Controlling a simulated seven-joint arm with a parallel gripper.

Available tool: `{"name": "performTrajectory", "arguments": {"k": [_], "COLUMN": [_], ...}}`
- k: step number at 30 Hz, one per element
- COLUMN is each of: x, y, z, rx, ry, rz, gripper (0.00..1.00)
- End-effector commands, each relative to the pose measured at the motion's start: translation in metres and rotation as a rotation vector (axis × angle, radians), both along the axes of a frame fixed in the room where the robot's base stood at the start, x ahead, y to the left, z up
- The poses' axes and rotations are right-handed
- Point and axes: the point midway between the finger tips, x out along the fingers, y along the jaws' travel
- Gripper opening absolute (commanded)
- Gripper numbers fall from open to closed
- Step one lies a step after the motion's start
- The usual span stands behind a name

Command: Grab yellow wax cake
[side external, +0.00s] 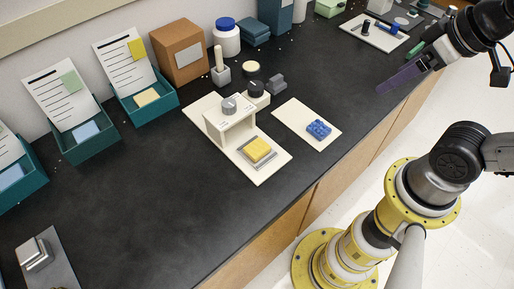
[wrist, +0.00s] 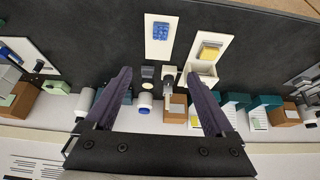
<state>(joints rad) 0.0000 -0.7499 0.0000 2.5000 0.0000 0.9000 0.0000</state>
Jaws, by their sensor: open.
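A yellow wax cake (side external: 257,150) sits on a grey metal plate at the front of a white stand (side external: 270,176) with a raised block and a grey knob. It also shows in the wrist view (wrist: 209,52), at upper right beyond the right finger. My gripper (side external: 400,78) is at the upper right of the side view, over the counter's front edge and well away from the cake. In the wrist view my gripper (wrist: 160,77) has its two dark purple fingers spread wide, with nothing held between them.
A blue studded block (side external: 318,129) lies on a white plate right of the stand. Teal bins (side external: 151,105) with cards, a brown box (side external: 178,50) and a blue-capped jar (side external: 227,40) line the wall. A metal block (side external: 34,254) lies at lower left. The counter's front middle is clear.

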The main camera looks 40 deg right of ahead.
Motion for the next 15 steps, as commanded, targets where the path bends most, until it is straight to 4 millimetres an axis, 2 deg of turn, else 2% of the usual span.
{"name": "performTrajectory", "arguments": {"k": [1,3,13,15], "x": [0.0,0.0,0.0,0.006], "y": [0.0,0.0,0.0,0.0], "z": [0.0,0.0,0.0,0.013], "rx": [0.0,0.0,0.017,0.041], "ry": [0.0,0.0,0.001,-0.024], "rz": [0.0,0.0,-0.031,-0.074], "gripper": [0.89,0.99,1.0,1.0]}}
